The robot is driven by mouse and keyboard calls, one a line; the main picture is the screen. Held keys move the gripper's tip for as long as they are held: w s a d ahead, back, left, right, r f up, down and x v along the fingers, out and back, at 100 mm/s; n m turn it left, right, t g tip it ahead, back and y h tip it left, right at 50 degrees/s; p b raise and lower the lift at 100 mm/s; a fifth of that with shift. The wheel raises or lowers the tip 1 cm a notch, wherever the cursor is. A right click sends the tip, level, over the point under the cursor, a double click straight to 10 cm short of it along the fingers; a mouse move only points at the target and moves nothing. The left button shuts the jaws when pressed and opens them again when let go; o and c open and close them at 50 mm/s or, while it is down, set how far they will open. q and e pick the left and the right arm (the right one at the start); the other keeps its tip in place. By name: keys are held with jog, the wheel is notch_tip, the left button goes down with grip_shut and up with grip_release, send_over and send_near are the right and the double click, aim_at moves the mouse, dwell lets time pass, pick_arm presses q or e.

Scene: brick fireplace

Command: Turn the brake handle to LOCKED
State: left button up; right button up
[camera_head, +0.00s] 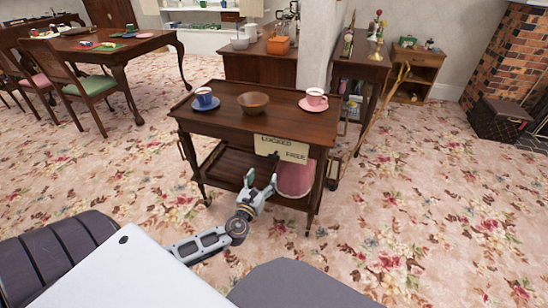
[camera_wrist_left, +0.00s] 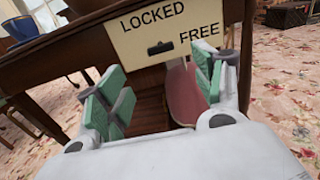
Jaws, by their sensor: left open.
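A wooden tea trolley (camera_head: 230,120) stands ahead of me with a cream plate (camera_head: 268,145) on its near edge. The plate (camera_wrist_left: 125,42) reads LOCKED at the top and FREE at the right. The brake handle (camera_wrist_left: 160,47) is a small dark bar on the plate, lying roughly level, its right end towards FREE. My left gripper (camera_head: 261,183) is open just below and in front of the plate. In the left wrist view its green-padded fingers (camera_wrist_left: 163,88) are spread and empty, with the handle above and beyond them, apart from them. My right gripper is not in view.
A pink round item (camera_head: 296,179) sits on the lower shelf. A cane (camera_head: 384,112) leans at the right. Floor in front is clear.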

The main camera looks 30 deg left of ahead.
pick_arm(q)
jog(key=shift+w, duration=0.15)
jog(key=b, duration=0.1)
send_near(273, 158)
jog(key=w, duration=0.3)
jog(key=shift+w+a+b, duration=0.15)
jog(key=shift+w+a, duration=0.25)
jog(key=shift+w, duration=0.35)
jog(key=shift+w+a+b, duration=0.15)
jog(key=shift+w+a, duration=0.3)
jog(key=shift+w, duration=0.3)
jog(key=shift+b+x, duration=0.3)
jog(key=shift+x, duration=1.35)
jog(key=shift+w, duration=0.45)
jog(key=shift+w+r, duration=0.1)
jog(key=shift+w, duration=0.15)
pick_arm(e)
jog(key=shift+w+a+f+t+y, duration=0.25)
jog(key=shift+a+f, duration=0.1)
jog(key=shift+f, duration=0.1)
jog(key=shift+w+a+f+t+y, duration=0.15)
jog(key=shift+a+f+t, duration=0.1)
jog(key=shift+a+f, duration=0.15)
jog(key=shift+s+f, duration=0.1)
pick_arm(q)
jog(key=shift+c, duration=0.3)
